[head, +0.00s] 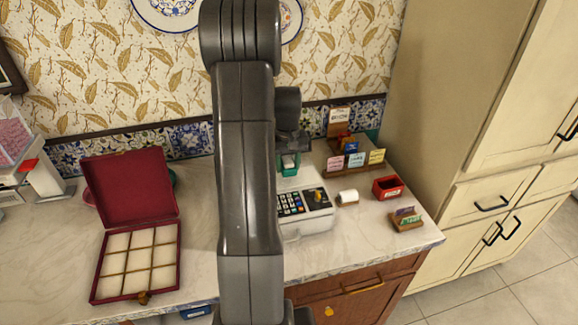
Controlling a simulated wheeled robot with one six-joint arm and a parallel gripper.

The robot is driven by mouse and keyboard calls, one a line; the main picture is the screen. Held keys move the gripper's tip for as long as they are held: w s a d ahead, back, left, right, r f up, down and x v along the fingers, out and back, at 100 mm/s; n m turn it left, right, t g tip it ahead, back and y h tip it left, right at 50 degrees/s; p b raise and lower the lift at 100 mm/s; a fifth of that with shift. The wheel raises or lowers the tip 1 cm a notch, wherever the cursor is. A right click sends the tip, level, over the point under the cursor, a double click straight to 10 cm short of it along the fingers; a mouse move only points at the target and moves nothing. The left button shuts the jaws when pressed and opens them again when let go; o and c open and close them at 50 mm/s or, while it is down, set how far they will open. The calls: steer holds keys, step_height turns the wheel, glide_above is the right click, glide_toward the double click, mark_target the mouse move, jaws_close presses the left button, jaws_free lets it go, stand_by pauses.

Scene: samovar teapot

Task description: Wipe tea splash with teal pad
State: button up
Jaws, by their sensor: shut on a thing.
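My gripper (290,154) is at the back of the counter, behind the white cash register, partly hidden by my arm. It is shut on a small teal-green piece (289,168), which looks like the teal pad. I cannot tell whether the pad touches the surface below it. No tea splash can be made out; my arm hides a wide strip of the middle of the counter (200,235).
A white cash register (303,205) stands just in front of my gripper. To its right are a paper roll (348,197), a red box (387,187), a card holder (407,219) and a rack of labels (353,160). An open dark-red box (130,235) is at left.

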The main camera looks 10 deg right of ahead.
steer(key=shift+w+a+r+p, duration=0.15)
steer(key=shift+r+p, duration=0.25)
steer(key=shift+r, duration=1.85)
steer(key=shift+s, duration=0.2)
